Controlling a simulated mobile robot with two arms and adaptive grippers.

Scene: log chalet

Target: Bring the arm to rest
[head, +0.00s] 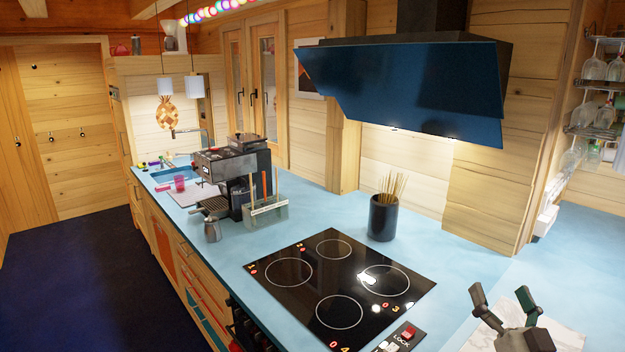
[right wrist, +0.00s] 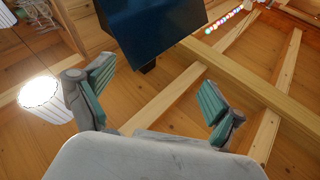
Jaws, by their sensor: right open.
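My right gripper (head: 503,304) is at the bottom right of the head view, above the right part of the blue counter, with its two fingers spread apart and nothing between them. In the right wrist view the same gripper (right wrist: 155,100) points up toward the wooden ceiling, its green-padded fingers wide open and empty. My left gripper does not show in either view.
A black cooktop (head: 310,256) lies in the blue counter (head: 450,262). A dark pot of sticks (head: 383,218) stands behind it. A blue range hood (head: 405,85) hangs above. A coffee machine (head: 232,170) stands farther left. Glass shelves (head: 597,100) are at right. Dark floor is clear at left.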

